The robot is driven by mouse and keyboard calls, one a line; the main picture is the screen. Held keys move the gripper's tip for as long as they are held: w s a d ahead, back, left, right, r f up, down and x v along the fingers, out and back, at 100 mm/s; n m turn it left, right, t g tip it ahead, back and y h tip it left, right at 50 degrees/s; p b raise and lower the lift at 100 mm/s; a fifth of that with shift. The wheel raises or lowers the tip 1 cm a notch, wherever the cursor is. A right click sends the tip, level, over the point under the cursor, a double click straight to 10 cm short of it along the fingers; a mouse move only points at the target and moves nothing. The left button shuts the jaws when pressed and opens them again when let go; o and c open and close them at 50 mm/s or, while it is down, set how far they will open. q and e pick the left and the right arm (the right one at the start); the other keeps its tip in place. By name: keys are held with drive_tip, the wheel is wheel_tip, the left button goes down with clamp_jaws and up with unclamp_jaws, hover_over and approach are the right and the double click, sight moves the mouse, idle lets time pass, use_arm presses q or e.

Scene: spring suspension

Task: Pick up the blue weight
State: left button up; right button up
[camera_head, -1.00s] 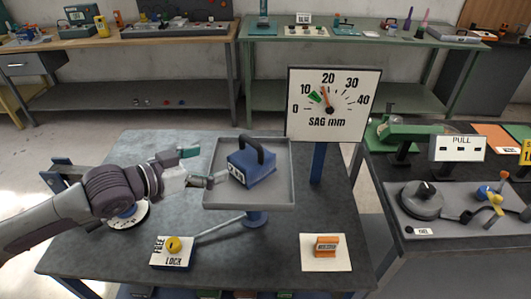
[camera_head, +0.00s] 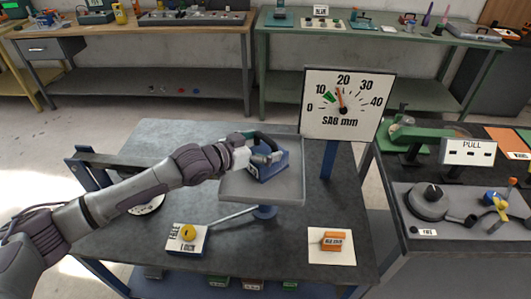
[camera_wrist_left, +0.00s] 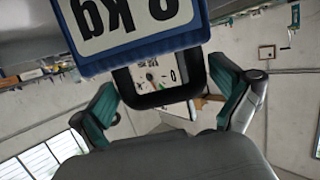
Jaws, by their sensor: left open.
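The blue weight (camera_head: 270,166) with a black loop handle sits on a grey square tray (camera_head: 290,190) above the dark table. My left gripper (camera_head: 262,150) reaches in from the left at the handle. In the left wrist view the weight's labelled face (camera_wrist_left: 130,28) is upside down at the top. There the open left gripper (camera_wrist_left: 172,100) has its teal-padded fingers on either side of the handle (camera_wrist_left: 155,101), with gaps showing beside it. In the head view the gripper hides part of the handle and the weight's left side. My right gripper is out of view.
A SAG mm dial (camera_head: 342,104) stands behind the tray on a blue post. A lock plate with a yellow knob (camera_head: 188,232) and an orange block on a white card (camera_head: 332,242) lie in front.

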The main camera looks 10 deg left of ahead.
use_arm(q)
drive_tip(key=shift+w+d+f, duration=0.15)
drive_tip(key=shift+w+d, duration=0.2)
drive_tip(key=shift+s+a, duration=0.15)
drive_tip(key=c, duration=1.4)
drive_tip(key=shift+r, duration=0.55)
drive_tip(key=shift+c, duration=0.5)
drive_tip(key=shift+w+f, duration=0.1)
drive_tip(key=shift+w, duration=0.15)
